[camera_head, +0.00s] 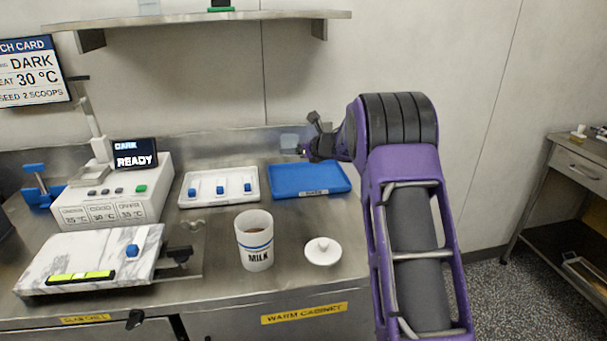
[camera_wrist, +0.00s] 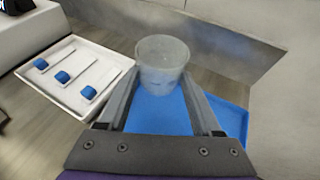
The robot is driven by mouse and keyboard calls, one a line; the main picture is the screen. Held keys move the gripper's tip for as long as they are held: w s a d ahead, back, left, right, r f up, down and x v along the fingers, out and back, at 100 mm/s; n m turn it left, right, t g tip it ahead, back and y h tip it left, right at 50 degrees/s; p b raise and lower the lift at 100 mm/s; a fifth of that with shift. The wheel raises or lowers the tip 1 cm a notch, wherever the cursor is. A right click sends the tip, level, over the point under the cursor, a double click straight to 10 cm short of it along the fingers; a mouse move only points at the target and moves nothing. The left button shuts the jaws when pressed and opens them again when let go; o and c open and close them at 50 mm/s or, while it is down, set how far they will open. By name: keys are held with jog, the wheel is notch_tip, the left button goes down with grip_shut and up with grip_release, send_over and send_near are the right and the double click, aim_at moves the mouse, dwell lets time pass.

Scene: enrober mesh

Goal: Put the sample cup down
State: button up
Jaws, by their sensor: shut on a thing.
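The sample cup (camera_wrist: 162,62) is a small translucent cup, upright between my fingertips in the wrist view. My gripper (camera_wrist: 163,82) is shut on it and holds it over the blue tray (camera_wrist: 158,115). In the head view the cup (camera_head: 290,141) shows faintly behind the blue tray (camera_head: 310,181), left of my gripper (camera_head: 303,148). I cannot tell how high the cup's base is above the tray, or whether it touches. My arm covers the area right of the tray.
A white tray (camera_head: 196,199) with several blue-handled tools lies left of the blue tray. A MILK container (camera_head: 256,258) and a white lid (camera_head: 322,251) stand in front. A machine reading READY (camera_head: 118,203) and a marble slab (camera_head: 90,252) are at the left. A wall shelf (camera_head: 200,17) hangs above.

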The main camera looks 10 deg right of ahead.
aim_at(296, 185)
notch_tip(296, 185, down, 10)
jog(key=shift+r+b, duration=0.1)
jog(key=shift+b, duration=0.65)
jog(key=o, duration=1.4)
jog(key=shift+r, duration=0.1)
jog(key=v, duration=1.2)
jog(key=shift+a, duration=0.1)
